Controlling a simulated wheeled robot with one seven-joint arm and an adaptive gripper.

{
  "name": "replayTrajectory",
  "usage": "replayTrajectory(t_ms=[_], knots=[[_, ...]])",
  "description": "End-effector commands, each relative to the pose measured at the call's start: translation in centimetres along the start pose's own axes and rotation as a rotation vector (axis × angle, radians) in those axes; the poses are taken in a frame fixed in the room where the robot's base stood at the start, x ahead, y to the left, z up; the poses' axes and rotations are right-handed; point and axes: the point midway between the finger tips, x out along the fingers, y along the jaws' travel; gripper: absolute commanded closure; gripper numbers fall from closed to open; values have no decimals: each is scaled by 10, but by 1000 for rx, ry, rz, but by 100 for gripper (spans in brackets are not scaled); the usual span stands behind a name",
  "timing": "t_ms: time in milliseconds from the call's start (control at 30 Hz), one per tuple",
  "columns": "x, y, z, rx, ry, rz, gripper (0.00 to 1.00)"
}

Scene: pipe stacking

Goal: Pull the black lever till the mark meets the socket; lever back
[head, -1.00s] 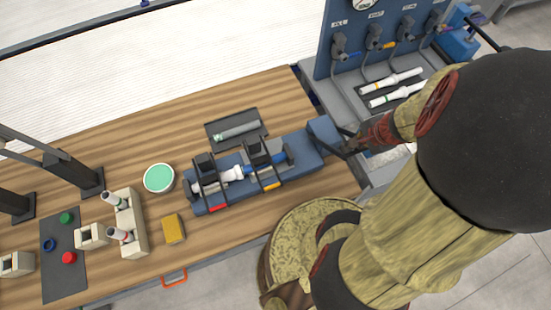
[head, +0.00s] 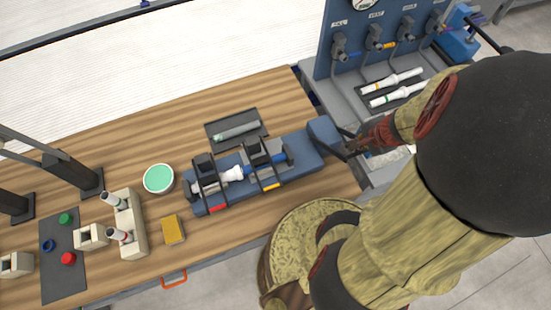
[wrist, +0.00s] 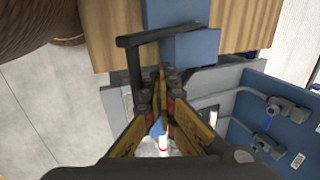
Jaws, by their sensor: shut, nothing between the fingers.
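A blue jig (head: 313,158) lies on the wooden bench, with two dark clamps on it. The mark is too small to make out. The black lever (wrist: 172,34) stands at the jig's right end; the wrist view shows its upright and crossbar. My gripper (wrist: 160,76) is shut and empty, with its fingertips close beside the lever's upright. Whether they touch it I cannot tell. In the head view my gripper (head: 353,145) is small and partly hidden by my arm.
A dark tray with a grey pipe (head: 237,130) lies behind the jig. A green-topped round dish (head: 159,178), a yellow block (head: 173,229) and beige pipe holders (head: 130,225) stand to the left. A blue valve panel (head: 385,35) and white pipes (head: 392,80) are at the right.

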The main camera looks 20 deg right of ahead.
Motion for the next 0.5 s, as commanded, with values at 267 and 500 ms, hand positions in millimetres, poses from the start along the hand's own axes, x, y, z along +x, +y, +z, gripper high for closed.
replayTrajectory(t_ms=[267,500], knots=[[-7,-11,0,-2,0,0,100],[-11,-13,0,0,1,-1,100]])
